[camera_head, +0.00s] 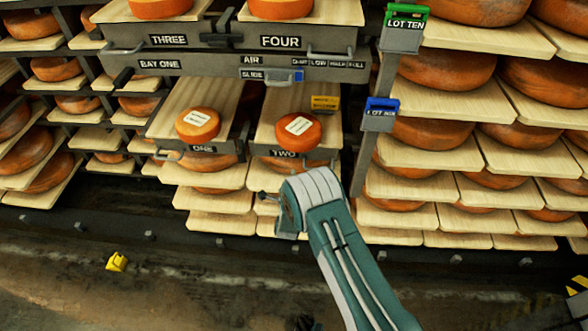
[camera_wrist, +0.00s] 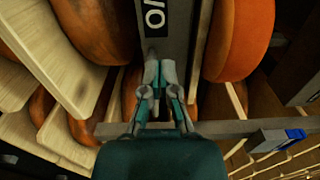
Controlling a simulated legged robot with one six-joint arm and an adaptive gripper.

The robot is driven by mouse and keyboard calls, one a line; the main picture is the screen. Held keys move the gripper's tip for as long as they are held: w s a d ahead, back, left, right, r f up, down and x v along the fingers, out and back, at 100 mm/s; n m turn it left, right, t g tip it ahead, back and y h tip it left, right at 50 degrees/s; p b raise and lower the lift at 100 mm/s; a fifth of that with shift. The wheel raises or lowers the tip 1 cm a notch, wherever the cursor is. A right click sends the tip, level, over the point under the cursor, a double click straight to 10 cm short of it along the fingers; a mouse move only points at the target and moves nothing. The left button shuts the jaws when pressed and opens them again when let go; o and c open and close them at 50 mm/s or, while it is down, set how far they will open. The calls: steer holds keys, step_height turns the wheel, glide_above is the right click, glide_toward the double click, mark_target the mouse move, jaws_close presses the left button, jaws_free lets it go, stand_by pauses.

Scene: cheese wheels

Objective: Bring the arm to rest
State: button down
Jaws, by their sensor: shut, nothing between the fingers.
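My arm (camera_head: 345,265), teal with pale bands, reaches up from the lower right in the head view and bends in front of the shelf under the TWO tray. My gripper (camera_wrist: 160,72) is at the middle of the wrist view. Its two fingers are together and empty, in front of a grey shelf part with a black label, partly cut off. In the head view the fingers are mostly hidden by the arm's end. A cheese wheel with a white label (camera_head: 298,128) lies on tray TWO, and another (camera_head: 198,124) on tray ONE.
Shelves of orange cheese wheels (camera_head: 446,82) on wooden boards stand left and right. A blue lot tag (camera_head: 381,113) hangs on the post right of tray TWO; a blue tag (camera_wrist: 276,140) shows in the wrist view. A yellow block (camera_head: 116,262) lies on the floor at left.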

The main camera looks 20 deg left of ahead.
steer(key=v, duration=0.5)
steer(key=shift+s+d+r, duration=0.1)
steer(key=shift+s+d, duration=0.15)
steer(key=shift+s, duration=0.05)
